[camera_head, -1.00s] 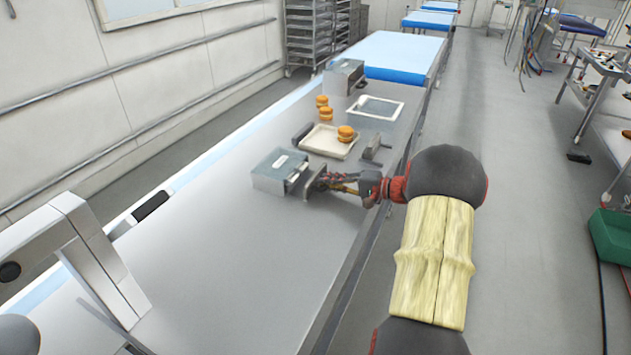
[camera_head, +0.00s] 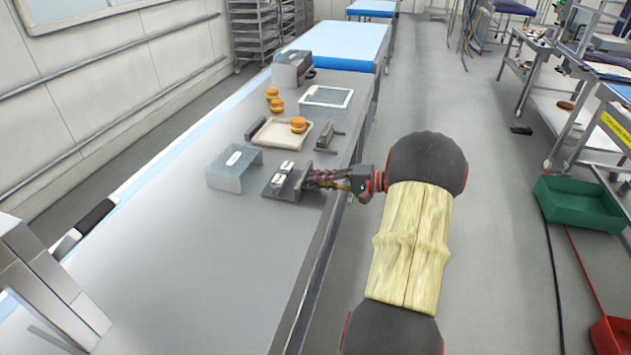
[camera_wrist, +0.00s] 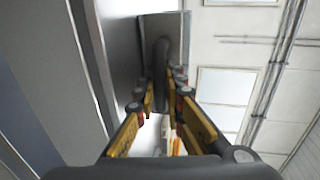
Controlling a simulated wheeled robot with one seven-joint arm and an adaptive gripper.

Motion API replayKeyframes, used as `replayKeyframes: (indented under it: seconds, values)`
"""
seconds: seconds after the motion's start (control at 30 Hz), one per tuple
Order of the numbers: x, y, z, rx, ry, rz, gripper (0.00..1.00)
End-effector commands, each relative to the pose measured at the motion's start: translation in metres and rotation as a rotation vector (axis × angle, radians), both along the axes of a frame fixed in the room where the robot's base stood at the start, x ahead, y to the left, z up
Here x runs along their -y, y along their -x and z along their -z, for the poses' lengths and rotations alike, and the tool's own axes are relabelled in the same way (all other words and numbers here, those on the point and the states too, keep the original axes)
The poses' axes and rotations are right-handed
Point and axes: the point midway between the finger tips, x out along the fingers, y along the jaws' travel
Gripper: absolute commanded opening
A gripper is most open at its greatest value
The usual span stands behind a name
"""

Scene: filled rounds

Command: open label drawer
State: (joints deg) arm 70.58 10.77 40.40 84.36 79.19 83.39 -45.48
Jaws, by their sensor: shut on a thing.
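The label drawer's grey metal housing (camera_head: 226,172) stands on the steel table in the head view. The drawer (camera_head: 272,190) is out on its right side, with small white labels lying in it. I cannot tell whether its rear end is still inside the housing. My gripper (camera_head: 312,181) is at the drawer's right-hand front and is shut on its handle. In the wrist view the dark handle bar (camera_wrist: 162,70) stands between my fingers (camera_wrist: 163,82), and the drawer's grey front is behind it.
A cream tray (camera_head: 266,143) with a filled round, two more orange rounds (camera_head: 276,104), a white-framed tray (camera_head: 327,97) and a small grey holder (camera_head: 328,137) lie beyond the drawer. The table's right edge is close to my gripper.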

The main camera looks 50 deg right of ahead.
Motion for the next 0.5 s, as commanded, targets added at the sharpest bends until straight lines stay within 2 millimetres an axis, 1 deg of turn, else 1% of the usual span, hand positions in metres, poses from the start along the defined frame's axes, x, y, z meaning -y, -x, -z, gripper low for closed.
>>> replayKeyframes:
  seconds: [0.07, 0.1, 0.2, 0.5]
  values:
    - [-0.0010, 0.0001, 0.0020, -0.002, -0.003, -0.001, 0.00]
    - [-0.0010, 0.0001, 0.0020, -0.002, -0.003, -0.001, 0.13]
    - [-0.0009, 0.0000, 0.0017, -0.002, -0.003, 0.000, 0.17]
    - [0.0002, 0.0009, 0.0003, 0.000, -0.001, 0.000, 0.17]
